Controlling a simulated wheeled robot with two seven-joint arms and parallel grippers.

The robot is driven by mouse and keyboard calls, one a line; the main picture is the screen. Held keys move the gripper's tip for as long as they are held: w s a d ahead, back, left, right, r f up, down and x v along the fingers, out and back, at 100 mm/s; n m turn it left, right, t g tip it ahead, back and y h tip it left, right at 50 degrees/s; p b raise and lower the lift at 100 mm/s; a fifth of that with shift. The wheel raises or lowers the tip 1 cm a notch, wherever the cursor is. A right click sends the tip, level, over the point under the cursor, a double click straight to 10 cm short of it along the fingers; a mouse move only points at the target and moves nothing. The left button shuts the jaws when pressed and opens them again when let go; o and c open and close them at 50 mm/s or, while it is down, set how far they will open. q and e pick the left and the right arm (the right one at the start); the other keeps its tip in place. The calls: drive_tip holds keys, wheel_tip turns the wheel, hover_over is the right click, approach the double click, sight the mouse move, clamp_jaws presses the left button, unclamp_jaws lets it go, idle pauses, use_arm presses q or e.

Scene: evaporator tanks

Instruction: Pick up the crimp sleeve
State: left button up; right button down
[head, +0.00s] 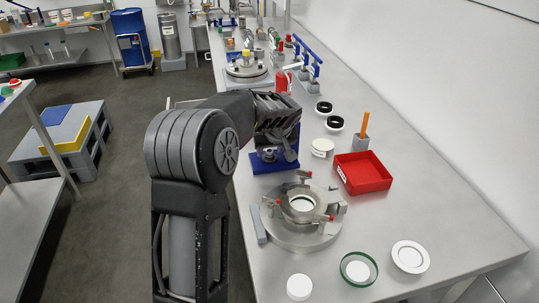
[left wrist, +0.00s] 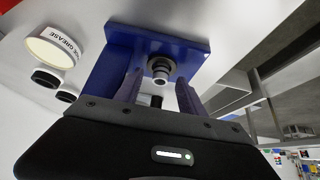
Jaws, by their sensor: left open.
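A blue fixture (head: 262,167) stands on the bench, with a small metallic ring-shaped part (head: 268,155) on it that looks like the crimp sleeve. In the left wrist view the same silver part (left wrist: 160,68) shows against the blue fixture (left wrist: 175,45), between and beyond the two fingers of my left gripper (left wrist: 159,92). The left gripper is open and empty. In the head view the left gripper (head: 283,148) hangs over the fixture and hides part of it. I cannot tell whether a finger touches the part. My right gripper is in neither view.
A round metal flange with clamps (head: 303,235) stands in front of the fixture. A red tray (head: 362,173), a grease tin (head: 322,147) and an orange-handled tool in a grey holder (head: 363,132) are to the right.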

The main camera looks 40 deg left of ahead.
use_arm(q)
clamp_jaws()
idle(0.5)
